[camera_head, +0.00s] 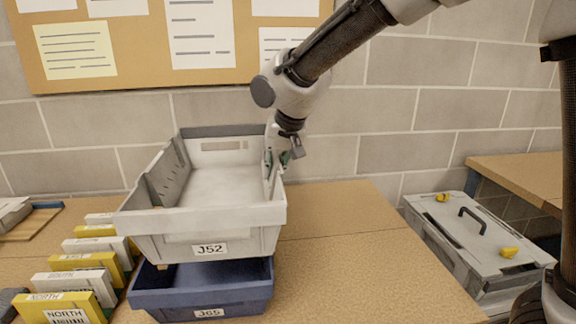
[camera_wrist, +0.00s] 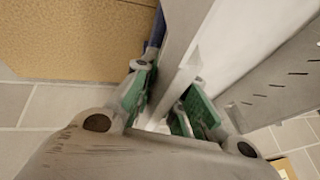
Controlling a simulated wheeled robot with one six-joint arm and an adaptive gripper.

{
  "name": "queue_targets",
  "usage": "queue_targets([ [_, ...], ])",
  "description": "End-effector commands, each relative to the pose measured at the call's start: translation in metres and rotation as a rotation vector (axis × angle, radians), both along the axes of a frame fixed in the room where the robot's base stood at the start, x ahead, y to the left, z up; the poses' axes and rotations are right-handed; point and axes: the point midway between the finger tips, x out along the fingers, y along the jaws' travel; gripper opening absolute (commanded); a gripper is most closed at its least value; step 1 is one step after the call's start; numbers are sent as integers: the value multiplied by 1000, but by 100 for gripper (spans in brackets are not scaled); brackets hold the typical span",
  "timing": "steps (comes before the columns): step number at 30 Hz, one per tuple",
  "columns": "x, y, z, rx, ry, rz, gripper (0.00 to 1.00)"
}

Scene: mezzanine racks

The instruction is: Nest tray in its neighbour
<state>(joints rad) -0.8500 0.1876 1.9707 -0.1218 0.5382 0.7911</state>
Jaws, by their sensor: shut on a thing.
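The grey tray looks roughly level and empty. Its front covers much of the blue tray, so I cannot tell whether the two touch. My gripper (camera_head: 279,160) is shut on the grey tray's right side wall. In the wrist view, the green-padded fingers of my gripper (camera_wrist: 160,105) sit on both sides of the grey tray's wall (camera_wrist: 181,58). A sliver of the blue tray (camera_wrist: 156,32) shows below it.
Yellow and white boxes (camera_head: 68,304) stand in a row left of the trays. The tabletop (camera_head: 350,245) is clear to the right. A pinboard (camera_head: 120,50) hangs on the brick wall behind. A grey case with a handle (camera_head: 470,235) stands beyond the table's right edge.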

Motion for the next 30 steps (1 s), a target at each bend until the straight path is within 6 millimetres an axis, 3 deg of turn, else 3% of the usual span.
queue_targets([
  [6, -3, 16, 2, 5, -2, 0, 0],
  [30, -5, 26, 1, 3, -3, 0, 0],
])
